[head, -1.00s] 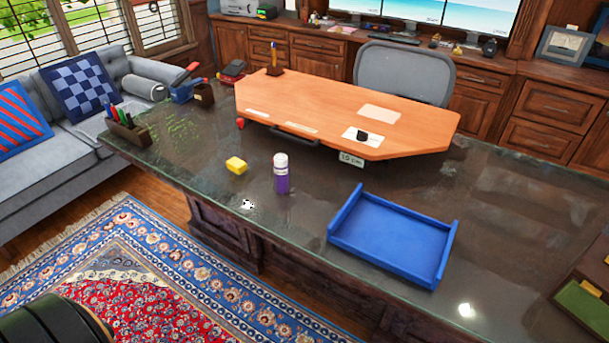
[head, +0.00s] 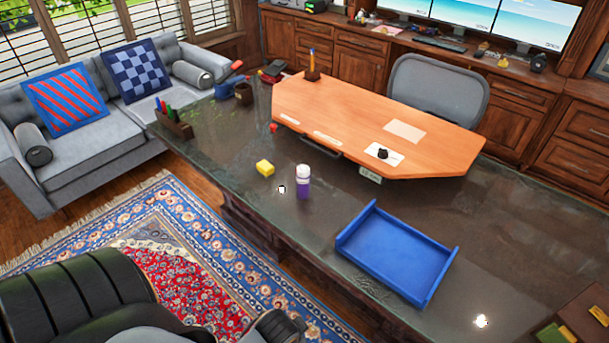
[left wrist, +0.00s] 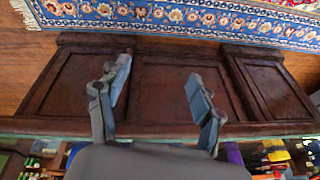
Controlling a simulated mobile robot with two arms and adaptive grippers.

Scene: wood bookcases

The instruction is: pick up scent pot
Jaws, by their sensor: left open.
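No pot is clearly marked as the scent pot, and I cannot tell which small item it is. A small dark object (head: 383,154) sits on a white card on the orange desk board. A brown pot-like holder (head: 243,94) stands at the desk's far left. My left gripper (left wrist: 157,72) is open and empty in the left wrist view, facing the desk's dark wood front panels. Neither gripper shows in the head view.
A blue tray (head: 397,250) lies on the dark desk (head: 300,225). A pen holder (head: 173,124) stands at its left end. A black padded shape, likely a chair (head: 70,295), fills the lower left. A grey sofa (head: 90,150) stands beyond the patterned rug (head: 100,235).

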